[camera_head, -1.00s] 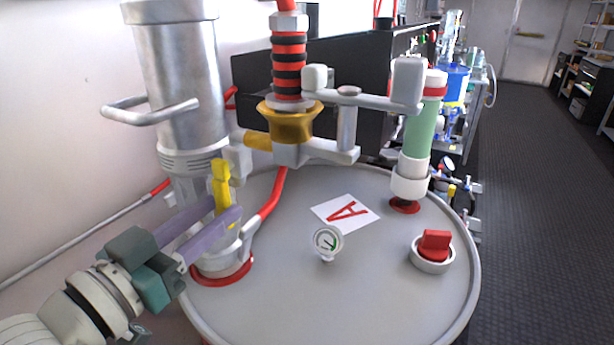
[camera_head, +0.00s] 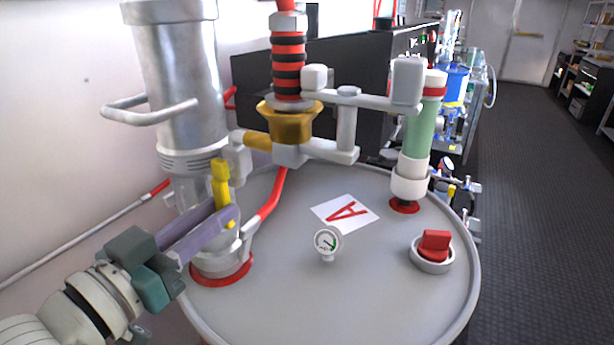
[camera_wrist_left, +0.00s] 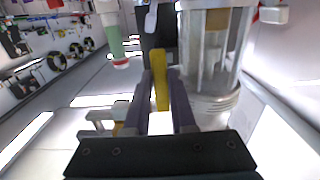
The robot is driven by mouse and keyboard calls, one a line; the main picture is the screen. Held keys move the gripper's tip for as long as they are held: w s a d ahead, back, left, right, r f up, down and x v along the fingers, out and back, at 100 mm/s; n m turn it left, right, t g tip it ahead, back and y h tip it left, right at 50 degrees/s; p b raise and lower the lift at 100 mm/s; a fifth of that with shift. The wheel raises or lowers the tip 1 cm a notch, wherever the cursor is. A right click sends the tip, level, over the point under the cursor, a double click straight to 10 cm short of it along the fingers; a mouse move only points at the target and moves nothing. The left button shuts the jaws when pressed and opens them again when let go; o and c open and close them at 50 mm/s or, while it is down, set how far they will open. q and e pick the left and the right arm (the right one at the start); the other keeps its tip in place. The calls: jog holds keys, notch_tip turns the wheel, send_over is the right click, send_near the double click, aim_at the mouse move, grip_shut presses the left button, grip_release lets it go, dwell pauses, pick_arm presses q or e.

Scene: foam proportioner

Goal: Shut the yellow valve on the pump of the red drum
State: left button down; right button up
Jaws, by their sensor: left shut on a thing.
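The yellow valve handle (camera_head: 220,173) stands upright at the lower right of the silver pump (camera_head: 185,75), above the drum lid (camera_head: 360,280). My left gripper (camera_head: 226,213) comes in from the lower left, its purple fingers shut on the lower part of the handle. In the left wrist view, the yellow handle (camera_wrist_left: 160,82) stands between the two fingers (camera_wrist_left: 160,95). The fingers partly hide the handle's base and the valve body. My right gripper is not in view.
A gauge (camera_head: 327,241) and a red knob (camera_head: 434,245) stand on the lid. A red hose (camera_head: 270,198) runs close to the right of the handle. A second pump with a brass collar (camera_head: 290,122) and a green tube (camera_head: 419,138) stand behind. The aisle at right is open.

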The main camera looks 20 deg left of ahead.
pick_arm(q)
jog(key=shift+d, duration=0.1)
dwell(0.6)
jog(key=d+r+n+p, duration=0.4)
jog(key=d+r+n, duration=0.1)
jog(key=n, duration=1.3)
jog(key=shift+s, duration=0.2)
jog(key=shift+r, duration=0.15)
dwell(0.4)
jog(key=c, duration=0.7)
grip_release()
jog(key=shift+c, duration=0.2)
jog(key=s+b, duration=0.1)
jog(key=s, duration=0.9)
jog(key=shift+a, duration=0.45)
